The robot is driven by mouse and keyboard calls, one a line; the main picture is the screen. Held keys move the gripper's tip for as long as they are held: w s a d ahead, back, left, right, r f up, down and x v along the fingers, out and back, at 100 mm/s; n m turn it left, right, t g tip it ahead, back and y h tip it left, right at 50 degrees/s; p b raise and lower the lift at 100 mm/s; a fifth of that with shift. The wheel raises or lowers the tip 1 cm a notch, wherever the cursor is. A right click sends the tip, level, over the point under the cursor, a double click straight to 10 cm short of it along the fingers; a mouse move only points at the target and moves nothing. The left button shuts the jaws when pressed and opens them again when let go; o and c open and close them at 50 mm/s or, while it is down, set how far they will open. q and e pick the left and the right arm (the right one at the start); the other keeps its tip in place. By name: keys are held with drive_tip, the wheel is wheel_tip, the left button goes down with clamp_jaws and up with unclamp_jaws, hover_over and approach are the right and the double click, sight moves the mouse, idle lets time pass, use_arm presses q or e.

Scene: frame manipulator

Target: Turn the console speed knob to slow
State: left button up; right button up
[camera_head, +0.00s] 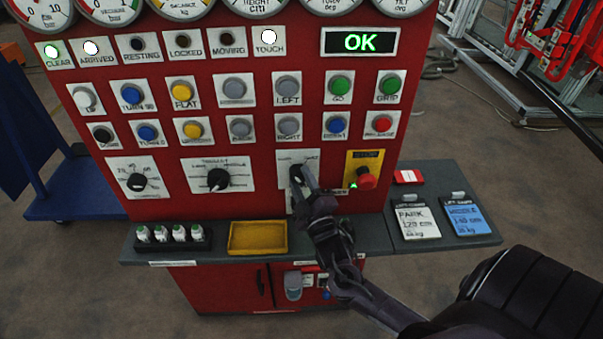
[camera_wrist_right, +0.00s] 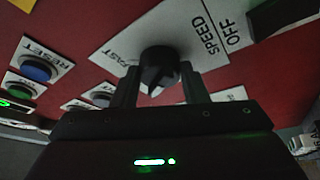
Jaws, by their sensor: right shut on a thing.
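The black speed knob (camera_head: 295,171) sits on a white plate in the lower right part of the red console. In the right wrist view the knob (camera_wrist_right: 158,66) is large, and its plate (camera_wrist_right: 180,28) carries the words FAST and SPEED. No SLOW mark is readable there. My right gripper (camera_head: 303,184) reaches up to the console face. In the wrist view its two fingers (camera_wrist_right: 160,80) stand on either side of the knob and are shut on it. The fingers partly cover the plate, and I cannot tell which mark the knob points at. My left gripper is not in view.
A red stop button (camera_head: 367,178) on a yellow plate is close right of the knob. A mode dial (camera_head: 218,179) is to the left. Push buttons sit above. The ledge below holds a yellow tray (camera_head: 257,238) and two cards (camera_head: 416,222). A green OK display (camera_head: 360,41) is lit.

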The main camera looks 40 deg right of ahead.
drive_tip(key=shift+r+n+p, duration=0.1)
drive_tip(key=shift+n+p, duration=0.45)
drive_tip(key=shift+n, duration=0.15)
drive_tip(key=o, duration=1)
drive_tip(key=shift+s+f, duration=0.2)
drive_tip(key=shift+s, duration=0.1)
drive_tip(key=b+v, duration=0.2)
drive_tip(key=v, duration=0.5)
drive_tip(key=shift+s+r, duration=0.15)
drive_tip(key=shift+y, duration=0.4)
